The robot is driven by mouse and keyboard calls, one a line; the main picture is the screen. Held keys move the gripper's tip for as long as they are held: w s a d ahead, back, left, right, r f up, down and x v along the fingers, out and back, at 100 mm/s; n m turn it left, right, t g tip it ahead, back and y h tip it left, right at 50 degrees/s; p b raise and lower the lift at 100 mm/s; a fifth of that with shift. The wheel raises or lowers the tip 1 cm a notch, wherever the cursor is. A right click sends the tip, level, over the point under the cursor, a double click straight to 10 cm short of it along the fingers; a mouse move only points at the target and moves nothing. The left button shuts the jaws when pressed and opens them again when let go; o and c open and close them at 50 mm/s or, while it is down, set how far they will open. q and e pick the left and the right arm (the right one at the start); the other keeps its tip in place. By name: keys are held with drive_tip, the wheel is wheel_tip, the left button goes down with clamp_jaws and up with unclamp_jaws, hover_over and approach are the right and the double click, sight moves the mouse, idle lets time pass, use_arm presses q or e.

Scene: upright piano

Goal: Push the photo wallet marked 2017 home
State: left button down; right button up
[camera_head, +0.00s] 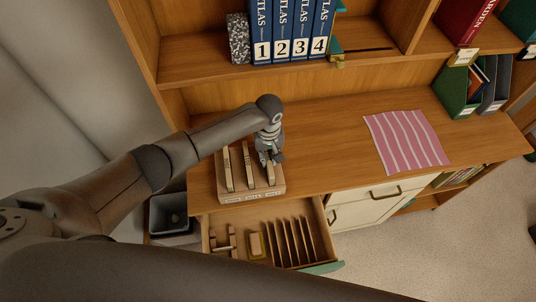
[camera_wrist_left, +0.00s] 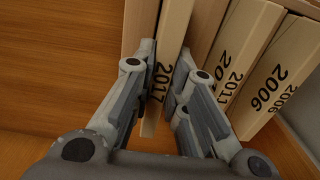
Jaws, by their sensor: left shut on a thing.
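The photo wallet marked 2017 (camera_wrist_left: 160,84) is a pale, slim upright block with black digits on its spine. My left gripper (camera_wrist_left: 165,100) has a finger on each side of it and is shut on it. In the head view my left gripper (camera_head: 270,160) reaches down onto the right end of the wooden rack (camera_head: 250,196), which has small labels on its front. The wallets marked 2011 (camera_wrist_left: 238,60) and 2006 (camera_wrist_left: 280,80) stand to the right in the wrist view. The gripper hides much of the 2017 wallet in the head view. My right gripper is out of view.
An open drawer (camera_head: 265,240) with dividers sits below the desk edge. A striped pink cloth (camera_head: 405,140) lies on the desk to the right. Numbered atlases (camera_head: 290,35) stand on the shelf above. Green and grey file boxes (camera_head: 458,92) stand at the right. The desk between rack and cloth is clear.

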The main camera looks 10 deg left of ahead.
use_arm(q)
drive_tip(key=shift+f, duration=0.45)
idle(0.3)
drive_tip(key=c, duration=1.4)
unclamp_jaws()
drive_tip(key=shift+o, duration=0.2)
wheel_tip(320, 180, up, 12)
